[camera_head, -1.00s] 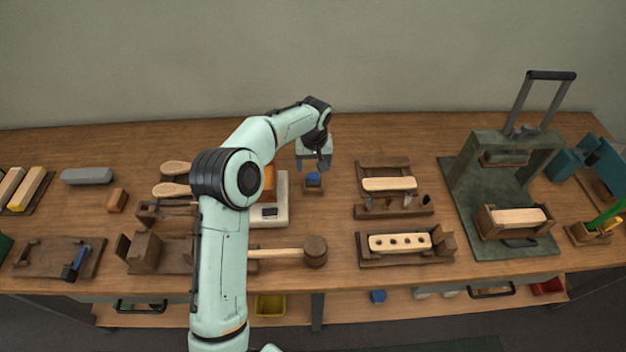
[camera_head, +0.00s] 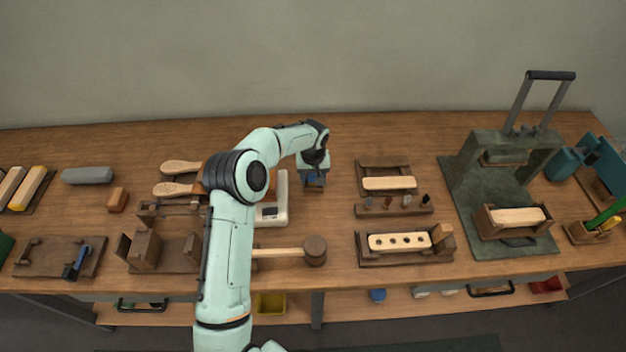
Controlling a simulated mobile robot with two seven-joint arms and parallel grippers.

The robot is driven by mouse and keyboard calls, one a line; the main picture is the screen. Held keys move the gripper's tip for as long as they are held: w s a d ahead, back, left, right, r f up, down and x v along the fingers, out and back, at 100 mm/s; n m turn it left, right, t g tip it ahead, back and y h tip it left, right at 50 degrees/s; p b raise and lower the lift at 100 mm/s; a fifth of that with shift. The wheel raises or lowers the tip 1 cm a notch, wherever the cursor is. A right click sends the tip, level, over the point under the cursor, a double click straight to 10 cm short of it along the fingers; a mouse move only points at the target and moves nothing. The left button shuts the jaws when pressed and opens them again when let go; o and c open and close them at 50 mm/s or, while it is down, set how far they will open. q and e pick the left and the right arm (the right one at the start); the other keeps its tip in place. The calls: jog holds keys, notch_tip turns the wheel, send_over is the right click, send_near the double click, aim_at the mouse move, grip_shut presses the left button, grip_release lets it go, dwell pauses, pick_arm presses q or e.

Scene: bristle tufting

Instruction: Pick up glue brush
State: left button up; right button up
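I cannot tell for sure that this blue item is the glue brush. A small holder (camera_head: 578,234) at the far right also has a green stick (camera_head: 606,214) and a yellow piece in it. My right gripper is not in view.
A mallet (camera_head: 315,251) lies in front. Brush-block fixtures (camera_head: 377,261) are close on the right, and a green press (camera_head: 500,240) stands farther right. The bench behind is clear.

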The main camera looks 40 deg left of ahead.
pick_arm(q)
jog(key=c, duration=0.5)
jog(key=shift+r, duration=0.15)
jog(key=shift+c, duration=0.2)
notch_tip(320, 180, up, 20)
jog(key=p, duration=0.2)
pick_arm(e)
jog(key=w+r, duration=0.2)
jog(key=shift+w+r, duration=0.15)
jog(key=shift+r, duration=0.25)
pick_arm(q)
jog(key=o, duration=0.4)
jog(key=c, duration=0.3)
